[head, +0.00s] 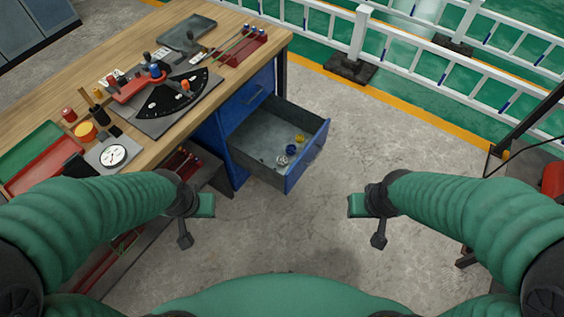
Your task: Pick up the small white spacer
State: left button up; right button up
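A small whitish ring-like piece (282,160), which looks like the white spacer, lies on the floor of the open blue drawer (308,160), near its front. A blue piece lies close behind it and a yellow one further back. My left gripper (195,223) hangs in front of the workbench, left of and nearer than the drawer. My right gripper (369,223) hangs over bare floor to the right of the drawer. Both are apart from the drawer and appear to hold nothing. Their finger gaps are not clear from this angle.
The wooden workbench (222,22) carries a dial gauge (113,155), a black fan-shaped plate (180,93), trays and small tools. The drawer juts out from its side. White railings (430,35) stand at the back. Concrete floor between my arms is clear.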

aim_at(282, 160)
jog(key=i+l+u, duration=0.1)
jog(key=u, duration=0.3)
jog(key=i+l+u, duration=0.1)
jog(key=u, duration=0.35)
jog(key=i+l+u, duration=0.1)
jog(key=i+l, duration=0.4)
jog(key=l, duration=0.25)
jog(key=i+l+u, duration=0.25)
jog(key=i+l, duration=0.2)
jog(key=l, duration=0.3)
